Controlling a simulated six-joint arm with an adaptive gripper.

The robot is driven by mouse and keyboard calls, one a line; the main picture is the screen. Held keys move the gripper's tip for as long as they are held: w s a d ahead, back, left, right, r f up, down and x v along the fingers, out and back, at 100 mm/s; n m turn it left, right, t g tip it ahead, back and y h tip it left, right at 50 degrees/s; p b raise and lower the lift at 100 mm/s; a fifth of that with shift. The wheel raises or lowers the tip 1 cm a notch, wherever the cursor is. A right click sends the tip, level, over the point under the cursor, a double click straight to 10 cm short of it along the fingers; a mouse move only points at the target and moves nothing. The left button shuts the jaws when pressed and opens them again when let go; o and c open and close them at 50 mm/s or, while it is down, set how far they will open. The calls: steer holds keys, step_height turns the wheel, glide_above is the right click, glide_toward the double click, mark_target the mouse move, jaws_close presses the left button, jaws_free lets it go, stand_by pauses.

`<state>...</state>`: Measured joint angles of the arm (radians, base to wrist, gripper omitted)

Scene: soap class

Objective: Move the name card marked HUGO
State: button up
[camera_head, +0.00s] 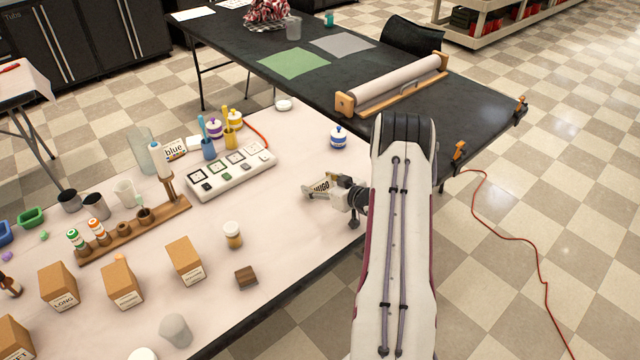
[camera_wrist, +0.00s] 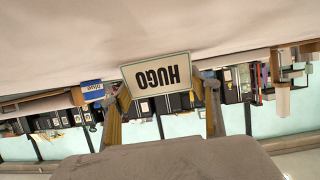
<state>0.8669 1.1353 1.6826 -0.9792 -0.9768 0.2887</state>
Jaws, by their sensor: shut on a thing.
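The name card marked HUGO (camera_head: 321,186) is a small white card with dark letters. My gripper (camera_head: 322,192) is shut on it over the right part of the pale table, near its edge. In the wrist view the card (camera_wrist: 158,76) sits between the two fingers of my gripper (camera_wrist: 163,92), with its lettering upside down. The head view does not clearly show whether the card touches the table.
A dark wooden block (camera_head: 246,277) and small jar (camera_head: 232,235) stand front left. Bare table surrounds my gripper.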

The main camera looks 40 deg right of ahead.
mark_target(268, 224)
steer(key=shift+a, duration=0.2)
steer(key=shift+a, duration=9.8)
steer(key=o, duration=1.1)
steer(key=shift+s, duration=0.1)
steer(key=shift+v, duration=5.95)
steer(key=shift+r, duration=0.1)
